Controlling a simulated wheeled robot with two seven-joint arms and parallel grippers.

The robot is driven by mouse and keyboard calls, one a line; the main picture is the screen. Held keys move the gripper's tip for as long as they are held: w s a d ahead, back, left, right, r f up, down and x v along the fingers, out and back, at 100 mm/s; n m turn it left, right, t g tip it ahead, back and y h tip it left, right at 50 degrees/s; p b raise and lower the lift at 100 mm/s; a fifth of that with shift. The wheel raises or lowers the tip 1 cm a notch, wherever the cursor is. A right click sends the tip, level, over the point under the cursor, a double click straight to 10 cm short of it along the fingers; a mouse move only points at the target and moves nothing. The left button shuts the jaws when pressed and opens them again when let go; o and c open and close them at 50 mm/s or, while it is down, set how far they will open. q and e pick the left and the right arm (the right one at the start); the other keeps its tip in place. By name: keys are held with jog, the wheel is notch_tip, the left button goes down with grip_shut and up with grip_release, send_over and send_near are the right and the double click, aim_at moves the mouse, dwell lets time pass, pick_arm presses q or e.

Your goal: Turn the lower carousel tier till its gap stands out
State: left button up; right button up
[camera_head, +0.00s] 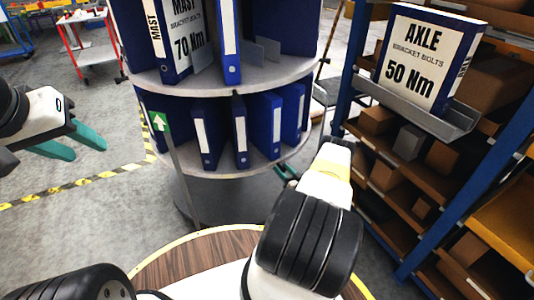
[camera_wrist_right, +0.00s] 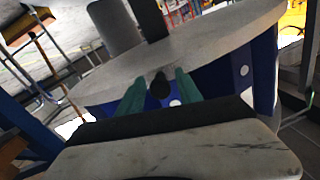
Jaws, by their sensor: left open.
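The carousel has an upper tier (camera_head: 285,75) and a lower tier (camera_head: 230,160), both grey round shelves with blue binders. On the lower tier several blue binders (camera_head: 240,130) with white labels stand upright, with narrow spaces between them; its far side is hidden. My right gripper (camera_head: 287,172) is at the right of the lower tier's rim, mostly hidden behind my arm. In the right wrist view its teal fingers (camera_wrist_right: 160,88) are apart, on either side of a dark knob (camera_wrist_right: 160,86) by the tier's rim. My left gripper (camera_head: 88,144) is open and empty, left of the carousel.
A green arrow sign (camera_head: 159,121) on a thin post stands before the carousel. A blue AXLE binder (camera_head: 425,60) sits in a grey holder on the right rack (camera_head: 400,180). A red trolley (camera_head: 90,45) stands back left.

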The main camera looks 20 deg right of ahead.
grip_shut()
dwell(1.2)
